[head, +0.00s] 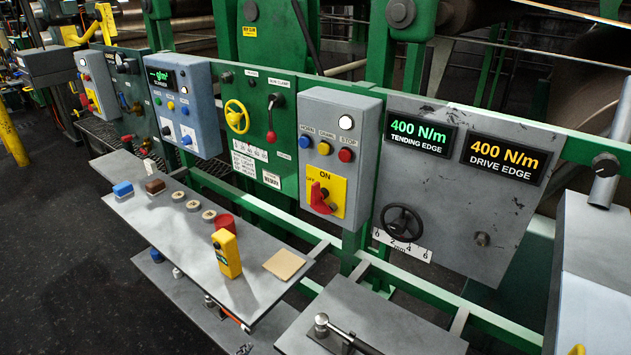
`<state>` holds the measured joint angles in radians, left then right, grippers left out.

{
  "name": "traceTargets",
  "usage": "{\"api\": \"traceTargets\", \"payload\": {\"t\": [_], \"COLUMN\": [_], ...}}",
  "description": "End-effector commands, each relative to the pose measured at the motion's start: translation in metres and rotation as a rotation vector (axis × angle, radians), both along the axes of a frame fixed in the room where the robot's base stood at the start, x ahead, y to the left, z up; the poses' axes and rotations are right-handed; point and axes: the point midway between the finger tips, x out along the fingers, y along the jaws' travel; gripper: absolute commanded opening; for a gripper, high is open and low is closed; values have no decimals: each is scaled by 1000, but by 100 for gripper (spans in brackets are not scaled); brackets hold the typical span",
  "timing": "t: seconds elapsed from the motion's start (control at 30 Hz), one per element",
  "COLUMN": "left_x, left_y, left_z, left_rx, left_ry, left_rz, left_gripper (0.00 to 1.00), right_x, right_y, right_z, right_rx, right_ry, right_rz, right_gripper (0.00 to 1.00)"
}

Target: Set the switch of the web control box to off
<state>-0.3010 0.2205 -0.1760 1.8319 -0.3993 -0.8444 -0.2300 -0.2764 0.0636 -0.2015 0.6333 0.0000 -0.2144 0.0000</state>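A grey control box (341,110) stands on the green frame at centre. It carries a white lamp and blue, yellow and red buttons labelled HORN, CRAWL and STOP. Below these is a yellow plate (338,184) marked ON at the top and OFF at its left. A red rotary switch handle (319,197) sits on this plate; its exact setting is hard to tell. A similar smaller grey box (94,72) with a yellow plate is at the far left. No label reading "web" is legible on either box.
A grey shelf (185,240) below holds blue and brown blocks, several rings, a red cup (224,222), a yellow device (227,254) and a tan pad (284,264). A panel with a black handwheel (402,223) is right of the box. Open floor lies left.

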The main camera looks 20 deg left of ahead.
Motion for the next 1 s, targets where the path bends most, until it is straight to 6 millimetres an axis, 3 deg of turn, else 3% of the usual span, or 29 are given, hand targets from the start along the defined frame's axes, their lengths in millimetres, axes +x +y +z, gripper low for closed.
{"api": "traceTargets", "payload": {"t": [0.03,0.2,0.3,0.43,0.53,0.7,0.8,1.0], "left_x": [27,116,165,208,227,244,248,265], "left_y": [9,24,15,-11,-27,-37,-38,-43], "left_z": [35,146,216,281,303,311,310,309], "left_rx": [98,529,879,1357,1666,2003,2090,2116], "left_ry": [-70,-314,-444,-539,-551,-511,-491,-483], "left_rz": [-61,-317,-514,-774,-944,-1143,-1198,-1214], "left_gripper": [29,29,29,29,29,29,29,29], "right_x": [3,-17,-40,-54,-50,-24,-15,-19], "right_y": [2,-9,-20,-28,-28,-21,-13,-7], "right_z": [6,12,15,20,23,26,27,24], "right_rx": [2,-11,-26,-36,-36,-26,-16,-10], "right_ry": [-3,25,59,79,72,35,20,28], "right_rz": [0,4,6,6,6,3,1,-1], "right_gripper": [40,40,40,40,40,40,40,40]}}
